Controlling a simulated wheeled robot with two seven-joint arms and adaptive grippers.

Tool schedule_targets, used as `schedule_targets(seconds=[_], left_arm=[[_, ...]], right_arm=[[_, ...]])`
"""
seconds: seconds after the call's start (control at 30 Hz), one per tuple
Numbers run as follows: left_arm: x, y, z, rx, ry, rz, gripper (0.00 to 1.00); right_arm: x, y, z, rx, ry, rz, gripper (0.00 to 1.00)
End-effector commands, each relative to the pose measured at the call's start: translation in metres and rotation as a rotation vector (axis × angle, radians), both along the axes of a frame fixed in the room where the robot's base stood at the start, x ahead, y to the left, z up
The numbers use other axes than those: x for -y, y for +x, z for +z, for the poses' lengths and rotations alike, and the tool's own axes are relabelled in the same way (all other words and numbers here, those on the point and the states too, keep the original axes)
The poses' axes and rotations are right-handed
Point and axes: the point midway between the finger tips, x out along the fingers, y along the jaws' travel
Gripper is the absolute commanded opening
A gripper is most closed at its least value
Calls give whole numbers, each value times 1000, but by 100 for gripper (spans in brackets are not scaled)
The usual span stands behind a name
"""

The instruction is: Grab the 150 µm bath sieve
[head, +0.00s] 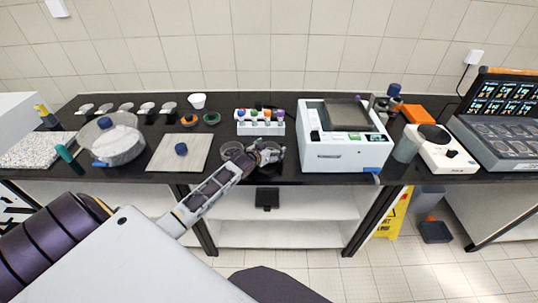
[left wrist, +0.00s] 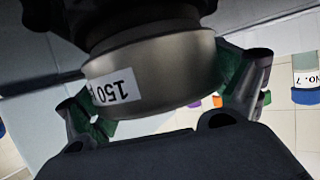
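The 150 µm bath sieve is a short metal cylinder with a white "150" label, large in the left wrist view (left wrist: 165,70); the label appears upside down. My left gripper (left wrist: 165,100) has one green-padded finger at each side of the sieve, both pads against its wall, so it looks shut on the sieve. In the head view my left gripper (head: 268,153) is low over the bench's front edge, left of the white shaker bath. The sieve is hard to make out there. Whether it is lifted cannot be told. My right gripper is not in view.
A round dish-like item (head: 232,149) sits just left of the gripper. A rack of colored-cap bottles (head: 260,128) stands behind it. The white bath machine (head: 345,155) stands to the right, and a beige mat (head: 165,160) with a blue-knobbed item lies to the left.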

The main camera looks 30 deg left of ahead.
Motion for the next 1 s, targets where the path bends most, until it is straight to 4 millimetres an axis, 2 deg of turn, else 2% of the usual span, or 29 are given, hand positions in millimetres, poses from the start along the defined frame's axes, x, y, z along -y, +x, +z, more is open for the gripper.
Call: schedule_targets(seconds=[0.47,0.67,1.0], left_arm=[[0,0,6,1,0,0,66],[0,0,26,3,1,-1,66],[0,0,76,3,1,0,66]], right_arm=[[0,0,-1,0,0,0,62],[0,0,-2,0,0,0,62],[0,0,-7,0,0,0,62]])
